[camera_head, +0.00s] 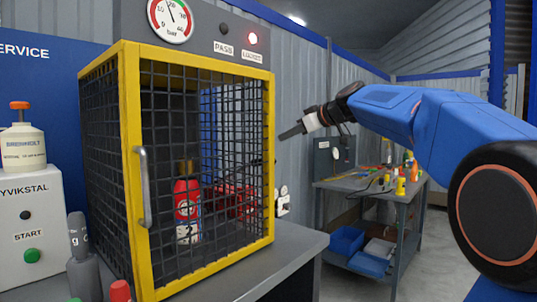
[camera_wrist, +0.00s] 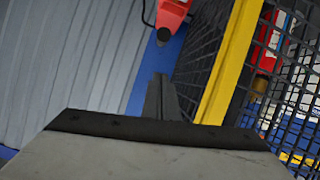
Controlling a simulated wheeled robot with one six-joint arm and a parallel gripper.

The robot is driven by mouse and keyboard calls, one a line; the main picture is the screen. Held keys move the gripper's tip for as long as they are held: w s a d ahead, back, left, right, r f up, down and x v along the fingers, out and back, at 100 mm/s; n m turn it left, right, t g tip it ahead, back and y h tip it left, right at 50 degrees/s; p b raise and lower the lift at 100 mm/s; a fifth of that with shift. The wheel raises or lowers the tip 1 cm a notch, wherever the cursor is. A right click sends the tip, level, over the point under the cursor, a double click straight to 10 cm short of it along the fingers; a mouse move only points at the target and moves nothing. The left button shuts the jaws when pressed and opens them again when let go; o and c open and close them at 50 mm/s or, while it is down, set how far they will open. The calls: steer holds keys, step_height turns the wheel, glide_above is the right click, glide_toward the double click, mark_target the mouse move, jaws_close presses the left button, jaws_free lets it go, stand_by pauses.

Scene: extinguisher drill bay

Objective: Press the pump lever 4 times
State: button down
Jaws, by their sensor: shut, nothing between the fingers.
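My gripper (camera_head: 292,132) is shut and empty, in the air to the right of the yellow-framed mesh cage (camera_head: 129,170). In the wrist view its closed fingers (camera_wrist: 161,98) point up the picture beside the yellow cage frame (camera_wrist: 230,65). A red part with a dark tip (camera_wrist: 173,12) shows beyond the fingertips, apart from them. I cannot tell whether it is the pump lever. Through the mesh in the head view, a red extinguisher (camera_head: 187,208) stands upright in the cage, and a red object (camera_head: 232,200) shows partly hidden to its right.
The cage door has a grey handle (camera_head: 143,187) and looks closed. A pressure gauge (camera_head: 170,18) sits above; a red lamp (camera_head: 253,38) is lit beside a dark one. A workbench (camera_head: 350,184) with tools stands behind my arm. A white START box (camera_head: 30,230) is at left.

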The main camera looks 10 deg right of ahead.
steer(key=shift+w+a+r, duration=0.1)
steer(key=shift+w+r, duration=0.1)
steer(key=shift+r, duration=0.45)
steer(key=x, duration=0.9)
steer(key=shift+w+a+f, duration=0.2)
steer(key=shift+w, duration=0.05)
steer(key=shift+w+d+f, duration=0.1)
steer(key=shift+d+f, duration=0.15)
steer(key=shift+f, duration=0.75)
steer(key=shift+d+f, duration=0.15)
steer(key=shift+f, duration=0.8)
steer(key=shift+f, duration=0.1)
